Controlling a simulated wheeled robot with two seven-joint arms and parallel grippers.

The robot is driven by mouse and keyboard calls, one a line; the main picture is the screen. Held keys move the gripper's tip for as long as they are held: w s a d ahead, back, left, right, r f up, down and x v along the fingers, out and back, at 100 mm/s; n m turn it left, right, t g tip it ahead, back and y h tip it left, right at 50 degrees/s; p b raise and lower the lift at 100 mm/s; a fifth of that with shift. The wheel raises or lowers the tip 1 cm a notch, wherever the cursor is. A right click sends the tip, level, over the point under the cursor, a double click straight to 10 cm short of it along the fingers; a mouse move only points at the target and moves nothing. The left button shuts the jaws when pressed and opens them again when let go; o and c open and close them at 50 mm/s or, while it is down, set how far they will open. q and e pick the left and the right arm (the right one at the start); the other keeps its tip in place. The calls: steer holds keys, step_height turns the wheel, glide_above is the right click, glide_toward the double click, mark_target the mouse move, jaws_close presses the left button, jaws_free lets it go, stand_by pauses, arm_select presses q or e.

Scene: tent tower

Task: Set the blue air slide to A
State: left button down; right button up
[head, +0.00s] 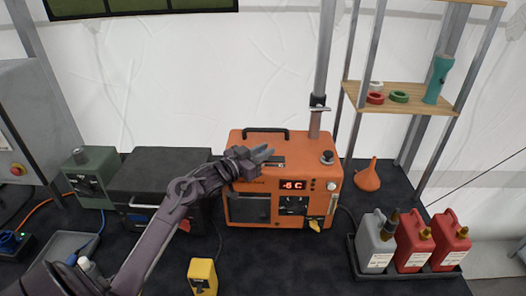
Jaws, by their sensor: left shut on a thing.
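The orange heater unit (305,160) stands at the back of the dark table, with a red display (293,185) reading about -6 C. A dark slide slot (277,163) runs across its sloped upper front. My left gripper (262,155) is at the left part of this slot, its fingers shut. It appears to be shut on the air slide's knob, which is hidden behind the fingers. No blue of the slide shows, and its A marking is too small to read. My right gripper is not in view.
A black case (160,172) stands left of the heater. A yellow box (202,276) is in front. A tray (410,276) with one grey and two red jugs is at right, and an orange funnel (367,177) behind. A metal pole (323,60) rises from the heater.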

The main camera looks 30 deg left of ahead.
arm_select(q)
steer(key=shift+a, duration=0.1)
steer(key=s+a, duration=0.1)
steer(key=a, duration=0.1)
steer(key=s+a, duration=0.1)
steer(key=a, duration=0.1)
steer(key=shift+s, duration=0.2)
steer(key=c, duration=1.6)
jaws_free()
steer(key=shift+o, duration=1)
steer(key=shift+s+a, duration=0.15)
